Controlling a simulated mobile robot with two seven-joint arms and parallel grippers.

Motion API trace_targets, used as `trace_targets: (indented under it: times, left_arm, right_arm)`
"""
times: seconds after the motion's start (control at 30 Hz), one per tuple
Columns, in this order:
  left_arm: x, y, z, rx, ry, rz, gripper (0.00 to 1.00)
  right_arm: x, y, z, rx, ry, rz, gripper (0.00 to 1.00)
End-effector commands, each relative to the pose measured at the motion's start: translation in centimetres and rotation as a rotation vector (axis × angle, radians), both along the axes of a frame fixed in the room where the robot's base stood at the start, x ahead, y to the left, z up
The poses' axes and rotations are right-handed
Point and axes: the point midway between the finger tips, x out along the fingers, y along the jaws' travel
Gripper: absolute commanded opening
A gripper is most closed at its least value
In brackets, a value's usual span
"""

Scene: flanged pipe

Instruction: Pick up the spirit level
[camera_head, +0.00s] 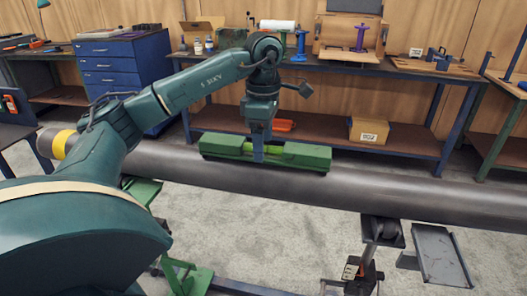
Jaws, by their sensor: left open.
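The spirit level (300,155) is a long green bar with a bright yellow-green vial in its middle. It lies along the top of the large grey pipe (420,194), near the centre of the view. My left gripper (258,153) points down at the middle of the level from above. Its fingers are at the level, just left of the vial, and the jaws are open. The near finger covers part of the level's middle, and the far finger is hidden, so contact cannot be told. My right gripper is not in view.
Behind the pipe stands a workbench (395,74) with a cardboard box (369,130) and an orange item on its lower shelf. A blue drawer cabinet (124,68) stands at the back left. Pipe stands (382,232) are below, on the grey floor.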

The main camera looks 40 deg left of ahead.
Motion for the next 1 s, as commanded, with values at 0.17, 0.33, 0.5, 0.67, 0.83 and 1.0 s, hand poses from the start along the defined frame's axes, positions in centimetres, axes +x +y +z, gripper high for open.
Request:
trace_targets:
  times: [0.17,0.33,0.5,0.67,0.83,1.0]
  left_arm:
    - [-0.01,-0.02,-1.44,0.0,-0.001,-0.001,0.69]
    - [0.0,-0.02,-1.48,0.0,-0.001,-0.001,0.69]
    - [0.01,-0.03,-1.45,0.0,-0.001,-0.001,0.58]
    - [0.02,-0.03,-1.44,0.0,-0.001,-0.001,0.45]
    - [0.02,-0.04,-1.43,0.0,-0.001,-0.001,0.31]
    - [0.01,-0.05,-1.43,0.0,-0.001,-0.001,0.17]
  right_arm:
    - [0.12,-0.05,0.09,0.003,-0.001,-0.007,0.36]
    - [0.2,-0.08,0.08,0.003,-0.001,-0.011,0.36]
    - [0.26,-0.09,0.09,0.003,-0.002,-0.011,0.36]
    - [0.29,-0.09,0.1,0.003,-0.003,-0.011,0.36]
    - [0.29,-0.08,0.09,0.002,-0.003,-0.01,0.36]
    - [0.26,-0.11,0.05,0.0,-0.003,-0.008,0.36]
